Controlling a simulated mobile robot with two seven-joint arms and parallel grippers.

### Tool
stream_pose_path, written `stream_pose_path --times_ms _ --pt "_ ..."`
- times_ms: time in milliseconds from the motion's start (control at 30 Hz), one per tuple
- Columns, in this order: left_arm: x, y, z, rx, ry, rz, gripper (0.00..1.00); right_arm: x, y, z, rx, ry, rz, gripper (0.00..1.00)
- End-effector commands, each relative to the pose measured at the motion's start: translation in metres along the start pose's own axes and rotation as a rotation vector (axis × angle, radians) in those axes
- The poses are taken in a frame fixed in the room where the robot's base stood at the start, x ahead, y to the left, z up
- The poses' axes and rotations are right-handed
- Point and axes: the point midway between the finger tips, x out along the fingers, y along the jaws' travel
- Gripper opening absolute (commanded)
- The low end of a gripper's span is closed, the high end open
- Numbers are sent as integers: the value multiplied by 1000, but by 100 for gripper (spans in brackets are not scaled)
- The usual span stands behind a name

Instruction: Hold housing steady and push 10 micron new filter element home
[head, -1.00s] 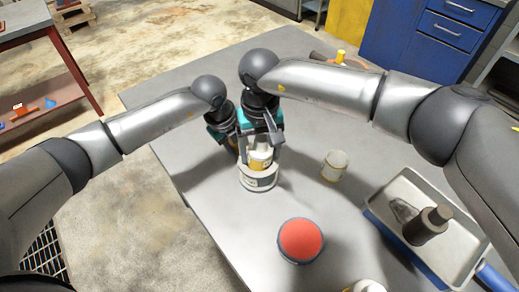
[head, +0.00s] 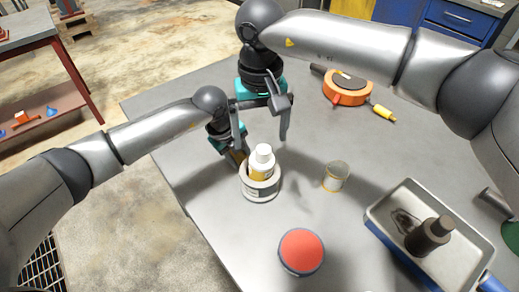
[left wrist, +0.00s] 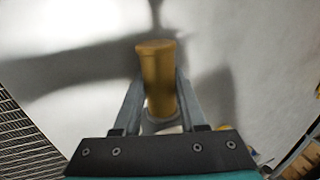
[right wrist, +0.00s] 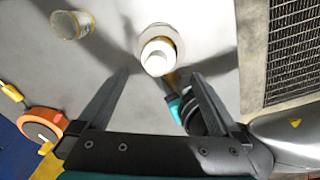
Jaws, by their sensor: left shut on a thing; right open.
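The housing (head: 262,194) is a short pale grey cup standing on the grey table. The filter element (head: 263,156), white-capped with a yellow band, stands upright in it, its top above the rim. My left gripper (head: 240,158) is beside the housing, shut on an amber-brown cylinder (left wrist: 158,82) at its side; whether this is part of the housing is unclear. My right gripper (head: 262,130) is open and empty, above and behind the element. The right wrist view shows the white cap (right wrist: 158,56) beyond its fingertips. How deep the element sits is hidden.
A yellow-rimmed jar (head: 335,177) stands right of the housing. A red-topped round thing (head: 301,250) is in front. A tray (head: 376,213) with a dark bottle (head: 428,236) lies at right. An orange round tool (head: 347,88) is at the back.

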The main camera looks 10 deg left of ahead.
Motion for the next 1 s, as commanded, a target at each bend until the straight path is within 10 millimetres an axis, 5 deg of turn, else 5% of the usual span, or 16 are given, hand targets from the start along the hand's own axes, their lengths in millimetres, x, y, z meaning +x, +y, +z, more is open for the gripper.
stream_pose_path --times_ms 200,533,1000 --pt "-1 -1 1 -1 -1 -3 0 -25 1 0 2 2 2 100" --pt "-1 -1 1 -2 -1 -3 0 -28 1 0 2 0 2 100" --pt "-1 -1 1 -2 -2 -3 0 -44 6 3 187 -4 -2 47"
